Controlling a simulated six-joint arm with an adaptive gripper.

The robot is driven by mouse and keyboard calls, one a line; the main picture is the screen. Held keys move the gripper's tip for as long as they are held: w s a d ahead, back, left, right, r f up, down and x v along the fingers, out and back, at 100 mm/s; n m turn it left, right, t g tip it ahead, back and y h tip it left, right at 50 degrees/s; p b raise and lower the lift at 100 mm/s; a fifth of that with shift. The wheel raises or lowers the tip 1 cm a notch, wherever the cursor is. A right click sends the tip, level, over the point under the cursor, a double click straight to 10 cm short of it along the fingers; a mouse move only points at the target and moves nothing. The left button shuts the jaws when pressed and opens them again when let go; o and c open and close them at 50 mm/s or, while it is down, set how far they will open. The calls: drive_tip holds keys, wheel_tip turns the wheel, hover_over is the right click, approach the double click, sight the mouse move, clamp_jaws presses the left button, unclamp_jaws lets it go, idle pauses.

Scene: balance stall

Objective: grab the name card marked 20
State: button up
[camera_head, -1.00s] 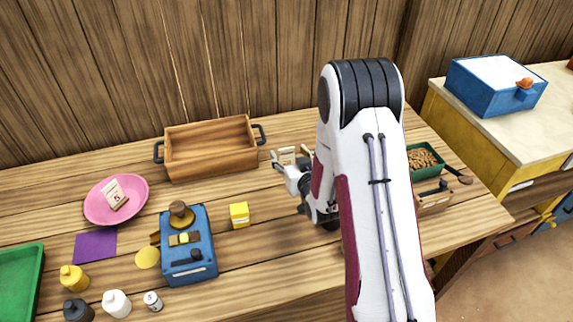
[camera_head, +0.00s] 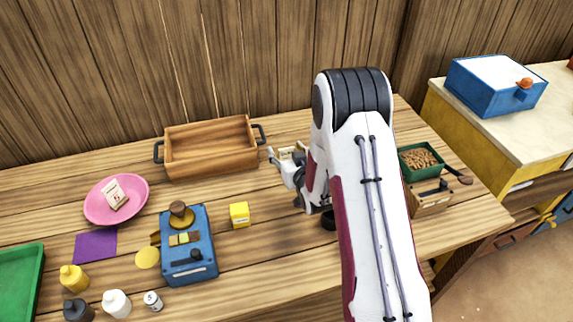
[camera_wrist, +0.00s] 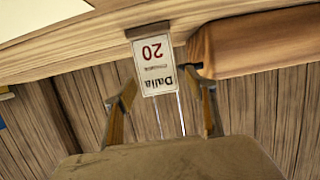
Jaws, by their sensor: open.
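The name card marked 20 (camera_wrist: 157,67) is a white card with red and dark print, upside down in the wrist view, with a brown base at its top. My gripper (camera_wrist: 165,92) is open, with one finger on each side of the card's lower part in that view. I cannot tell whether either finger touches it. In the head view my gripper (camera_head: 285,160) is low over the table, right of the wooden tray, and the card is small and partly hidden there.
The wooden tray (camera_head: 212,165) with dark handles stands close by on the left. A yellow box (camera_head: 240,214) and a blue device (camera_head: 190,262) sit nearer the front. A green container (camera_head: 419,174) stands right of my arm.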

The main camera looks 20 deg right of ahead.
drive_tip(key=c, duration=1.3)
drive_tip(key=shift+r, duration=0.2)
drive_tip(key=shift+c, duration=0.2)
drive_tip(key=shift+r, duration=4.85)
